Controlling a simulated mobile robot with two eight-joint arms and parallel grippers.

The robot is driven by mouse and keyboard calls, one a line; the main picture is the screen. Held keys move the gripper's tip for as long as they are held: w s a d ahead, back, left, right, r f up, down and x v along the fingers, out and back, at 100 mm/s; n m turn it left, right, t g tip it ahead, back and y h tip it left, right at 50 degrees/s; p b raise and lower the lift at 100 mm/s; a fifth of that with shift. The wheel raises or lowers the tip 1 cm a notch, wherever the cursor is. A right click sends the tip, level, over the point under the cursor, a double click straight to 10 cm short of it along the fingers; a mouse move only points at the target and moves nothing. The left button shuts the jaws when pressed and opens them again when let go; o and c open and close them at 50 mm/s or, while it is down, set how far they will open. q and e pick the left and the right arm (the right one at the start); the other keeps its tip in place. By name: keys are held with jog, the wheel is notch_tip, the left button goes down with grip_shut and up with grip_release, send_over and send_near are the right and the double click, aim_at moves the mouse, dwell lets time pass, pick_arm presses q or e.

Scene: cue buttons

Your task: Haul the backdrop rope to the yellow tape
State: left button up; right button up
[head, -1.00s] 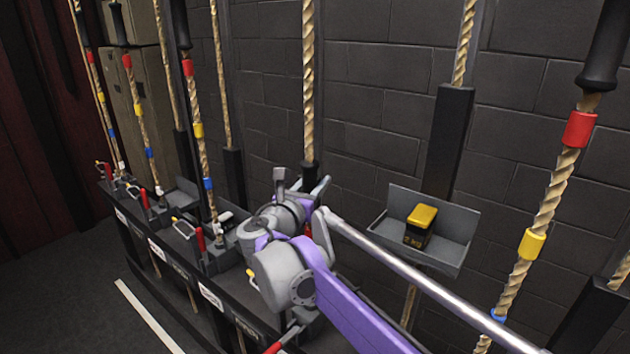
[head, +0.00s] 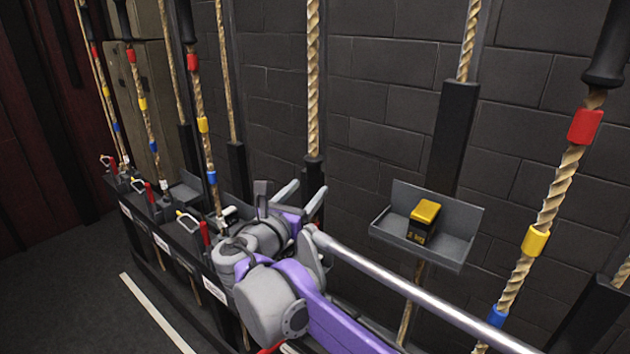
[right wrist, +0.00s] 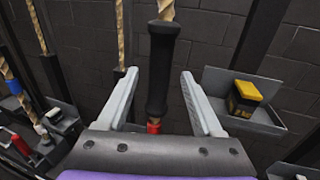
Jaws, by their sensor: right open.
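My right gripper (head: 307,190) is open in the middle of the head view, in front of a rope with a black handle (head: 313,171). In the right wrist view the open fingers (right wrist: 160,76) stand on either side of that black handle (right wrist: 162,65), apart from it. Red tape (right wrist: 154,127) shows just below the handle; anything lower is hidden by my gripper. Other ropes carry red, yellow and blue tape bands, such as the yellow tape (head: 535,241) at the right. The labels are too small to tell which rope is the backdrop one. My left gripper is not in view.
A grey tray (head: 457,252) with a yellow-topped black block (head: 424,221) is on the wall side, right of my gripper. A dark rail (head: 148,239) with red-handled levers (head: 205,233) runs along the left. A brick wall (head: 400,90) stands behind. Floor (head: 70,290) is clear at left.

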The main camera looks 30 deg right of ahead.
jog(key=v, duration=0.3)
jog(key=shift+s+a, duration=0.25)
jog(key=shift+a, duration=0.05)
dwell(0.6)
jog(key=s+d+f+m+g+y+p, duration=0.3)
jog(key=s+f+m+g+y+p, duration=0.25)
jog(key=s+f+m, duration=0.75)
jog(key=s+a+f+m+y+p, duration=0.4)
jog(key=s+a+f+m+y, duration=0.4)
jog(key=s+a+f+m, duration=0.2)
jog(key=m, duration=0.2)
jog(key=shift+s+m+y+p, duration=0.3)
jog(key=shift+y, duration=0.05)
